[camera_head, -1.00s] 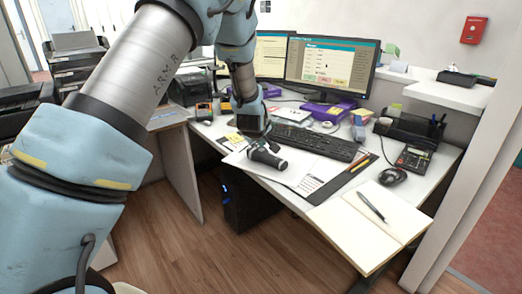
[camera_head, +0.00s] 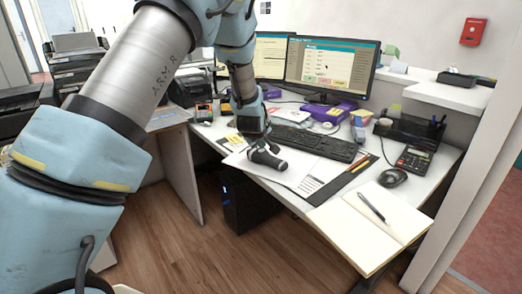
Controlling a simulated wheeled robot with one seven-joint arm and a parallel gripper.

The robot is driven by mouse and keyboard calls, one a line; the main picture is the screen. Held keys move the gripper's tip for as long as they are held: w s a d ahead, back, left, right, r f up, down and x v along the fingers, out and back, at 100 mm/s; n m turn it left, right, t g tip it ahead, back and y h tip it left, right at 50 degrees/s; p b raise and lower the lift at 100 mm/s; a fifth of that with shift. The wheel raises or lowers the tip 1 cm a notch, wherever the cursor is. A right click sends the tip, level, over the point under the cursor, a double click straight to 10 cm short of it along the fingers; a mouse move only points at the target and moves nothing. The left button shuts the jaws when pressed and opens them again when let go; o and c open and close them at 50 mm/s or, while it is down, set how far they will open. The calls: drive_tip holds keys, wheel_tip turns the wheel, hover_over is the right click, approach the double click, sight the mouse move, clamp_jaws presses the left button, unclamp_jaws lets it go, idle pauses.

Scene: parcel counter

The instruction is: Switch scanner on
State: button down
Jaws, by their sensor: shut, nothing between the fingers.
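A dark handheld device, which looks like the scanner (camera_head: 270,161), lies on white papers near the front edge of the desk. My gripper (camera_head: 264,147) points down right above it, with its fingers shut and nothing held. The fingertips are at or very close to the device's top; I cannot tell whether they touch. The fingers and wrist hide part of its far side, and any switch on it is too small to make out.
A black keyboard (camera_head: 313,143) lies just behind and to the right of the device. An open notebook (camera_head: 355,228) with a pen, a mouse (camera_head: 392,178) and a phone (camera_head: 414,158) fill the right side. Monitors (camera_head: 331,64) stand at the back.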

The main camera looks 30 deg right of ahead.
sight(261, 152)
drive_tip(key=shift+r, duration=0.6)
wheel_tip(261, 152, up, 6)
drive_tip(key=p, duration=0.3)
drive_tip(key=shift+p, duration=0.4)
drive_tip(key=s+a+r+g+y, duration=0.1)
drive_tip(key=a+r+g+y, duration=0.2)
drive_tip(key=a, duration=1.9)
drive_tip(key=s+a+r+m+g+y, duration=0.1)
drive_tip(key=s+a, duration=0.7)
drive_tip(key=a, duration=0.3)
drive_tip(key=s+a+r+m+g+y+p, duration=0.1)
drive_tip(key=s+a+r, duration=0.1)
drive_tip(key=s+a, duration=0.7)
drive_tip(key=shift+s+a+m+g, duration=0.3)
drive_tip(key=shift+a+m+g, duration=0.1)
drive_tip(key=shift+a, duration=0.75)
